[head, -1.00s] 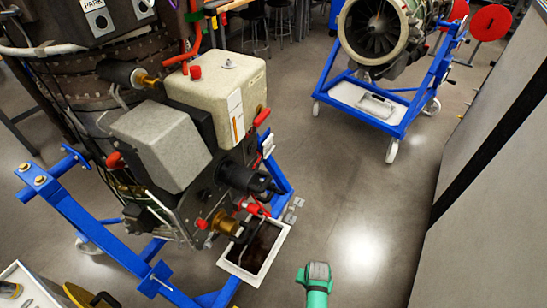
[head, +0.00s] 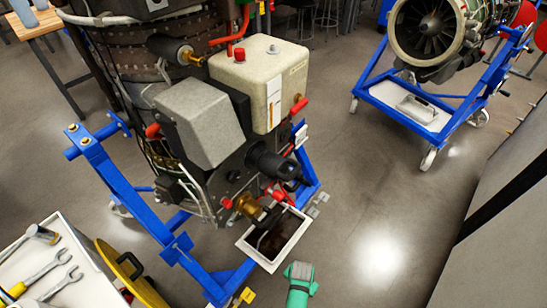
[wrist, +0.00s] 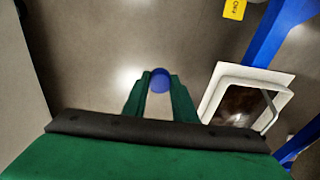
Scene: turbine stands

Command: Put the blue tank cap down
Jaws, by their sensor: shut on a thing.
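The blue tank cap (wrist: 160,80) shows in the wrist view as a small round blue piece between the fingertips. My gripper (wrist: 159,84) has dark green fingers and is shut on the cap. Grey floor shows behind the cap, with a bright light reflection. The gripper and cap are over open floor in this view, left of the tray; their height is hard to tell. In the head view, part of my green arm (head: 299,285) shows at the bottom edge, and the cap is not visible there.
A white-rimmed drip tray (head: 292,240) lies under the engine on the blue stand (head: 115,195). A beige tank (head: 262,75) with a red cap is above it. A tool cart (head: 45,250) is lower left. A second turbine stand (head: 405,105) is upper right, a grey wall right.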

